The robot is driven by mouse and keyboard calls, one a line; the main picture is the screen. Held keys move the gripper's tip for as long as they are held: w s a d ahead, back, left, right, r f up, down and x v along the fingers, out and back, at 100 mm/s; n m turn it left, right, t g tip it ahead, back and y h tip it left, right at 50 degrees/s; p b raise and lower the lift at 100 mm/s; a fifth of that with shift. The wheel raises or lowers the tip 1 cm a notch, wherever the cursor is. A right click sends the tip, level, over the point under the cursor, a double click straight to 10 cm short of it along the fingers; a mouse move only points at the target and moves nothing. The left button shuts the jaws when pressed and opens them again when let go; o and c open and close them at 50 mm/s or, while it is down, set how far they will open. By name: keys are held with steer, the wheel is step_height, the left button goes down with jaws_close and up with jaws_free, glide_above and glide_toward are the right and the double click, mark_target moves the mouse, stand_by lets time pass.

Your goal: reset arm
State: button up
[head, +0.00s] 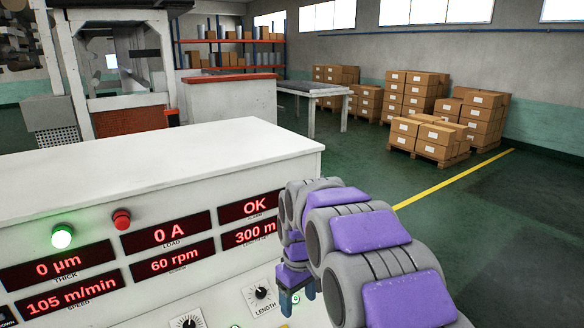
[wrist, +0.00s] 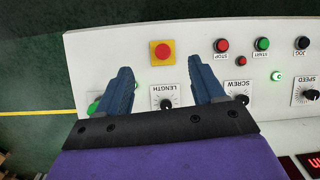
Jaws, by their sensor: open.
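My gripper (head: 296,290) is in front of the white control panel (head: 150,190) of the machine, near its lower right part. In the wrist view my gripper (wrist: 164,88) has its two blue fingers spread apart with nothing between them. The LENGTH knob (wrist: 166,102) shows between the fingers, and the red emergency button on a yellow base (wrist: 162,52) lies beyond the fingertips. A green button (wrist: 94,106) is partly hidden by the left finger. The SCREW knob (wrist: 241,99) is right of the right finger. My purple and grey arm covers the panel's right end in the head view.
The wrist view also shows the STOP button (wrist: 222,45), START button (wrist: 262,44), JOG button (wrist: 302,43) and SPEED knob (wrist: 304,96). Stacked boxes (head: 430,130) stand on pallets at the back right. Green floor (head: 490,220) is clear right of the machine.

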steer(key=s+d+f+m+b, duration=0.2)
steer(key=s+d, duration=0.2)
steer(key=s, duration=0.8)
steer(key=s+d+f+m+g+b, duration=0.1)
steer(key=s+d+f+m+b, duration=0.1)
steer(key=s, duration=1)
steer(key=s+d+f+m+b, duration=0.1)
steer(key=s+d+f+m, duration=0.1)
steer(key=s+d+m, duration=0.2)
steer(key=s+d, duration=0.3)
steer(key=s, duration=0.5)
steer(key=shift+b, duration=0.4)
steer(key=shift+w+f, duration=0.1)
